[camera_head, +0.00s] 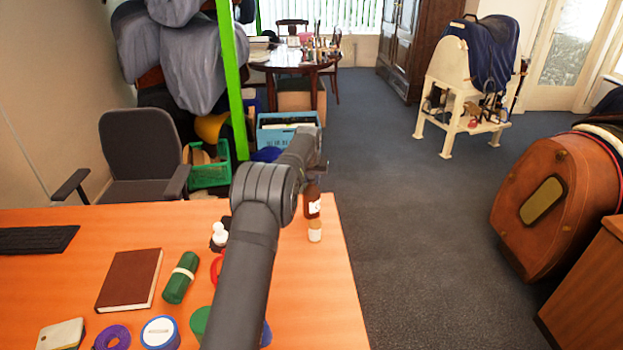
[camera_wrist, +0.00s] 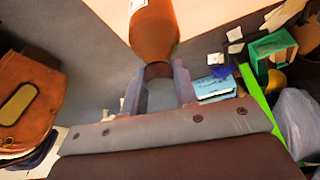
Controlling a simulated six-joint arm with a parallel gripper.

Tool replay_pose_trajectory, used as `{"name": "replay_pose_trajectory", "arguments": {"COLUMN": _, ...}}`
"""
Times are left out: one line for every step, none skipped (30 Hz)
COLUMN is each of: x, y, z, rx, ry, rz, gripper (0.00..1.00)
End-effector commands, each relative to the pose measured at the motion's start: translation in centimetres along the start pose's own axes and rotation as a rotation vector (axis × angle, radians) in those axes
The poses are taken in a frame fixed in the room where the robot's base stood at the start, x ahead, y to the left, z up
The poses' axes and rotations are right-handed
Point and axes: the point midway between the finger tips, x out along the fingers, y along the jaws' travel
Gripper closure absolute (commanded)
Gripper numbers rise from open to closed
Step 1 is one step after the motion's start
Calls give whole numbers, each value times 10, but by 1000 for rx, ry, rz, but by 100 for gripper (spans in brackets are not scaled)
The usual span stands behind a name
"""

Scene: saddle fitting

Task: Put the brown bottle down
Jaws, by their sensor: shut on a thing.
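The brown bottle (camera_head: 312,200) has a pale label and hangs roughly upright near the right edge of the desk (camera_head: 335,290) in the head view. My gripper (camera_head: 315,168) is above it, partly hidden by my own arm. In the wrist view, my gripper (camera_wrist: 160,72) is shut on the narrow neck of the brown bottle (camera_wrist: 153,32). The bottle's body extends away beyond the fingertips. I cannot tell whether its base touches the desk.
A small amber and white bottle (camera_head: 315,231) stands just in front of it. A white bottle (camera_head: 219,235), a green cylinder (camera_head: 180,278) and a brown book (camera_head: 130,280) are to the left. The desk's right edge is close; carpet lies beyond.

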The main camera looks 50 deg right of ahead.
Motion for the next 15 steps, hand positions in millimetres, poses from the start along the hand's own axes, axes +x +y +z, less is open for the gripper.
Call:
{"name": "replay_pose_trajectory", "arguments": {"x": 0, "y": 0, "z": 0, "rx": 0, "ry": 1, "rz": 0, "gripper": 100}}
{"name": "replay_pose_trajectory", "arguments": {"x": 1, "y": 0, "z": 0, "rx": 0, "ry": 1, "rz": 0, "gripper": 100}}
{"name": "replay_pose_trajectory", "arguments": {"x": 2, "y": 0, "z": 1, "rx": 0, "ry": 1, "rz": 0, "gripper": 100}}
{"name": "replay_pose_trajectory", "arguments": {"x": 3, "y": 0, "z": 2, "rx": 0, "ry": -1, "rz": 0, "gripper": 72}}
{"name": "replay_pose_trajectory", "arguments": {"x": 3, "y": 0, "z": 1, "rx": 0, "ry": 0, "rz": 0, "gripper": 66}}
{"name": "replay_pose_trajectory", "arguments": {"x": 3, "y": 0, "z": 1, "rx": 0, "ry": -1, "rz": 0, "gripper": 58}}
{"name": "replay_pose_trajectory", "arguments": {"x": 3, "y": 0, "z": 1, "rx": 0, "ry": -1, "rz": 0, "gripper": 52}}
{"name": "replay_pose_trajectory", "arguments": {"x": 3, "y": 0, "z": 1, "rx": 0, "ry": -1, "rz": 0, "gripper": 52}}
{"name": "replay_pose_trajectory", "arguments": {"x": 3, "y": 0, "z": 1, "rx": 0, "ry": -1, "rz": 0, "gripper": 52}}
{"name": "replay_pose_trajectory", "arguments": {"x": 3, "y": 0, "z": 1, "rx": 0, "ry": -1, "rz": 0, "gripper": 52}}
{"name": "replay_pose_trajectory", "arguments": {"x": 3, "y": 0, "z": 1, "rx": 0, "ry": -1, "rz": 0, "gripper": 52}}
{"name": "replay_pose_trajectory", "arguments": {"x": 3, "y": 0, "z": 1, "rx": 0, "ry": -1, "rz": 0, "gripper": 52}}
{"name": "replay_pose_trajectory", "arguments": {"x": 3, "y": 0, "z": 1, "rx": 0, "ry": -1, "rz": 0, "gripper": 52}}
{"name": "replay_pose_trajectory", "arguments": {"x": 3, "y": 0, "z": 1, "rx": 0, "ry": -1, "rz": 0, "gripper": 52}}
{"name": "replay_pose_trajectory", "arguments": {"x": 2, "y": 0, "z": 1, "rx": 0, "ry": 0, "rz": 0, "gripper": 52}}
